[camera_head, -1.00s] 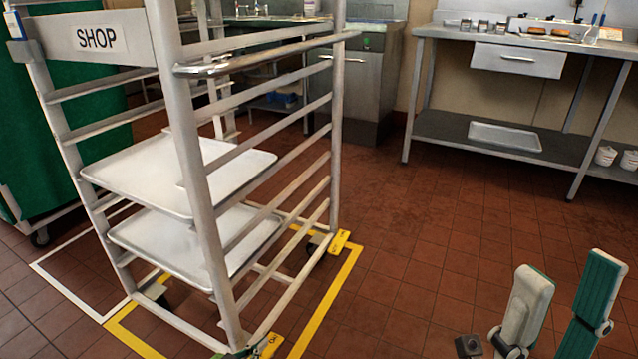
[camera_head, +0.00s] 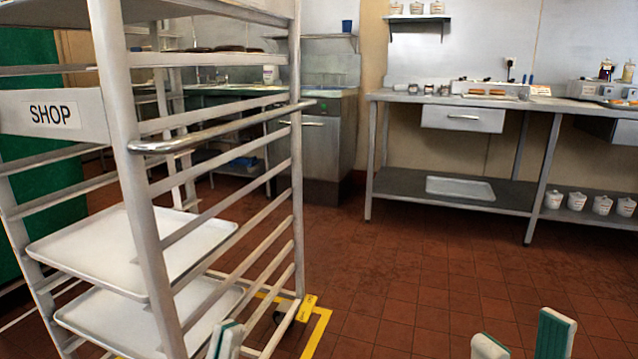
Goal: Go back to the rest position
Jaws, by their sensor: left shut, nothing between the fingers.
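My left gripper (camera_head: 227,340) shows only as pale and green fingertips at the bottom edge, in front of the lower part of the tray rack (camera_head: 150,210). Its fingertips are together with nothing between them. My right gripper (camera_head: 522,338) is at the bottom right, over the red tiled floor. Its two green and pale fingers stand apart with a gap between them, and it is empty. The rest of both grippers and both arms are out of the picture.
The metal rack with a SHOP sign (camera_head: 52,115) stands at the left, holding pale trays (camera_head: 135,250). Yellow floor tape (camera_head: 318,335) runs by its foot. A steel table (camera_head: 455,190) with several white tubs on its lower shelf stands at the back right. The floor (camera_head: 400,270) between is clear.

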